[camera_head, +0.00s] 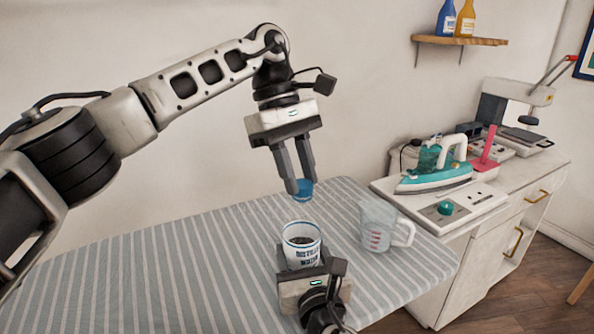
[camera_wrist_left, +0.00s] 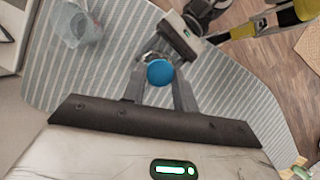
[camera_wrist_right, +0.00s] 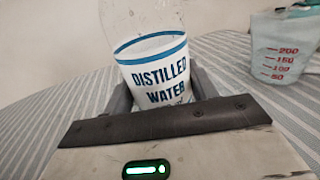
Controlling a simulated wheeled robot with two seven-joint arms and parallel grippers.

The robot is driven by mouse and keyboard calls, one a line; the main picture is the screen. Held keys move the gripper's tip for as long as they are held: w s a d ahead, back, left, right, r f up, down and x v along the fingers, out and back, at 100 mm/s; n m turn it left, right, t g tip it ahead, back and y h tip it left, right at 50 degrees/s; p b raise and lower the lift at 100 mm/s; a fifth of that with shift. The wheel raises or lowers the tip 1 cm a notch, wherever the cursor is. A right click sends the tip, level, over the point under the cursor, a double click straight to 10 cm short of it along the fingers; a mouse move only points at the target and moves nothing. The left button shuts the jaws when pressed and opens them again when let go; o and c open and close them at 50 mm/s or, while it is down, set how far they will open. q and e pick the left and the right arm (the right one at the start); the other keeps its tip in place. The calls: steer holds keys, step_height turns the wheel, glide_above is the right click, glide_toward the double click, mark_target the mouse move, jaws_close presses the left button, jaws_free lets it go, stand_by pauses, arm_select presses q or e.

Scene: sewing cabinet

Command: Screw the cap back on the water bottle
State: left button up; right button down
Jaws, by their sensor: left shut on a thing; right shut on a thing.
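The water bottle (camera_head: 302,252) stands upright on the striped board, with a white label band reading "DISTILLED WATER" in blue. The label also shows in the right wrist view (camera_wrist_right: 158,78). Its clear upper part is faint. My right gripper (camera_wrist_right: 162,92) is shut around the bottle at the label. The blue cap (camera_head: 304,191) is between the fingertips of my left gripper (camera_head: 302,182), which points down from above. The cap shows as a blue disc in the left wrist view (camera_wrist_left: 160,72). It is above the label, over the bottle; whether it touches the neck I cannot tell.
A clear measuring jug (camera_head: 378,228) with red marks stands right of the bottle. The striped ironing board (camera_head: 180,270) is clear on the left. A teal iron (camera_head: 436,178) rests on a white cabinet at the right. A wall shelf (camera_head: 460,40) holds two bottles.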

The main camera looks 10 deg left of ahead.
arm_select(q)
steer(key=m+g+y, duration=0.1)
steer(key=m, duration=0.3)
steer(key=shift+w+d, duration=0.1)
steer(key=o, duration=0.9)
steer(key=shift+o, duration=0.2)
steer(key=shift+r, duration=2.25)
steer(key=shift+c, duration=0.4)
